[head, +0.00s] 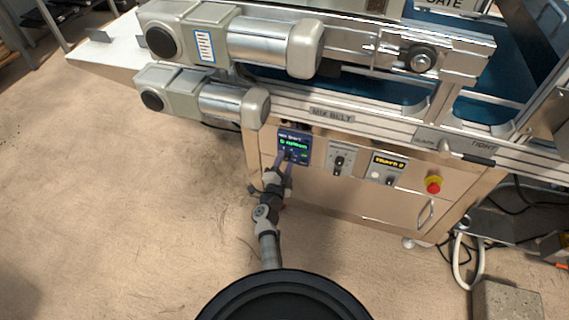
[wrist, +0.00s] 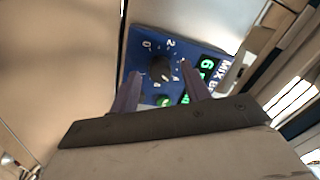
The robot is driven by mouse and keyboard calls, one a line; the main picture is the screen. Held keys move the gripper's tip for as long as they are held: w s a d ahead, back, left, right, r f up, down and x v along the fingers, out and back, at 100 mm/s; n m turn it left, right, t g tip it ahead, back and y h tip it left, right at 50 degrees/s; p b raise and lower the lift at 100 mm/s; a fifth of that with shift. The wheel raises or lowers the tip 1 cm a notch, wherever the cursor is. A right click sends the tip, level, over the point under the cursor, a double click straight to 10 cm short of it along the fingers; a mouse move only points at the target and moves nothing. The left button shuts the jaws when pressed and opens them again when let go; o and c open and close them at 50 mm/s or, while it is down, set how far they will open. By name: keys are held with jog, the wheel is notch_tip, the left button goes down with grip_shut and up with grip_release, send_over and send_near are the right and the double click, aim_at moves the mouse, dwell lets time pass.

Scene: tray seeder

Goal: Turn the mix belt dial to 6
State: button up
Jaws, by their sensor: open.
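The mix belt panel (head: 294,146) is a blue plate on the steel cabinet, below the MIX BELT label (head: 332,116). In the wrist view its black dial (wrist: 161,70) sits among white marks; 0 and 2 are readable. Which mark the dial points at is unclear. A green display (wrist: 207,66) beside it shows a digit that looks like 6. A green button (wrist: 163,101) is below the dial. My gripper (head: 284,160) is at the panel, open, its two purple-grey fingers (wrist: 161,67) on either side of the dial. Whether they touch it is unclear.
Another grey dial panel (head: 341,160) and a Tray panel (head: 386,169) are to the right, then a red emergency button (head: 433,185). Two motors (head: 273,45) jut out above the mix belt panel. The floor at left is clear.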

jog(key=v, duration=1.4)
jog(key=shift+p, duration=0.35)
jog(key=shift+w+a, duration=0.1)
jog(key=shift+w, duration=0.05)
